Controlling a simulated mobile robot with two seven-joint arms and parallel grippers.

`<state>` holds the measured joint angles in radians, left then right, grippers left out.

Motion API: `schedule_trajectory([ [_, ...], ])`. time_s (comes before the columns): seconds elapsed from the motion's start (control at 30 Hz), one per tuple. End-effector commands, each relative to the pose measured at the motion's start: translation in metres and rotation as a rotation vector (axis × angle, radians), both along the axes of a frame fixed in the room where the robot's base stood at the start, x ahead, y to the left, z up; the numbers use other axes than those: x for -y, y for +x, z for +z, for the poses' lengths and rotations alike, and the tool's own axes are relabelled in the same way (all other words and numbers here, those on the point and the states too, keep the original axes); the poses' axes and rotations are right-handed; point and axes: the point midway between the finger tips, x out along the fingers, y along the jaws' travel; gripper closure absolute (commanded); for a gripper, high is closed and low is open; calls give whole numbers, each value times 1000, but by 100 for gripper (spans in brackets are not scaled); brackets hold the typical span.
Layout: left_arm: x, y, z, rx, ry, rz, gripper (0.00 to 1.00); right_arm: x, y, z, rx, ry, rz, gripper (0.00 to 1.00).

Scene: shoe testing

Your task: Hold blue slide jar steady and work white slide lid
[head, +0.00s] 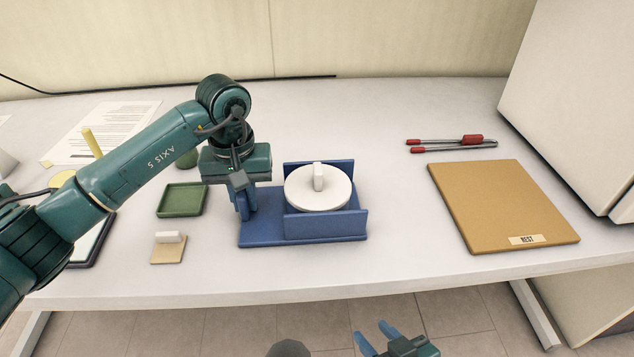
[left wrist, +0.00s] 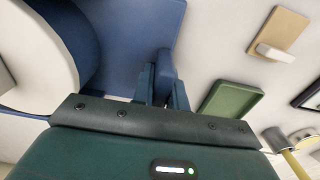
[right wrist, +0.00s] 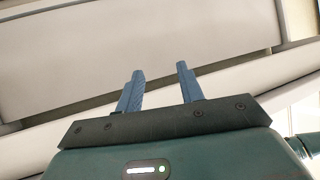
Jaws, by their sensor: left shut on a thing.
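The blue slide jar (head: 262,232) stands on the table as a flat blue base with raised walls on its right part. The round white slide lid (head: 305,195) with an upright white grip tab sits between those walls. Both also show in the left wrist view, the blue base (left wrist: 125,30) and part of the white lid (left wrist: 35,60). My left gripper (head: 242,205) is shut on an upright blue post (left wrist: 166,66) at the base's left end. My right gripper (head: 378,335) is open and empty, low in front of the table; its fingers (right wrist: 160,85) show apart in the right wrist view.
A tan board marked REST (head: 500,200) lies at right, with red-handled tools (head: 450,145) behind it. A green tray (head: 181,200) and a tan plate with a white block (head: 168,250) lie left. A large white box (head: 570,90) stands far right.

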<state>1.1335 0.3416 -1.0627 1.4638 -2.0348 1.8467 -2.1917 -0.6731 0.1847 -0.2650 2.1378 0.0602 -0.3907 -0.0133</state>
Motion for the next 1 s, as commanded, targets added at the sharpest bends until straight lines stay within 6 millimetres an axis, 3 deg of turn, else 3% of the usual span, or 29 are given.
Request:
schedule_trajectory([
  [0.17,0,0,0,0,0,0,100,-15,6,-1,-8,31,43,47],
  [0.27,0,0,0,0,0,0,100,-45,15,-1,-18,59,140,47],
  [0.4,0,0,0,1,0,0,100,-107,20,4,-26,60,391,47],
  [0.47,0,0,1,1,0,0,100,-138,15,13,-3,22,543,47],
  [0.6,0,0,0,1,0,0,100,-202,-13,38,122,-140,947,47],
  [0.7,0,0,0,1,0,0,100,-229,-39,48,223,-256,1212,47],
  [0.87,0,0,0,0,0,0,100,-248,-73,58,376,-421,1563,47],
  [1.0,0,0,0,0,0,0,100,-254,-47,91,396,-489,1621,47],
])
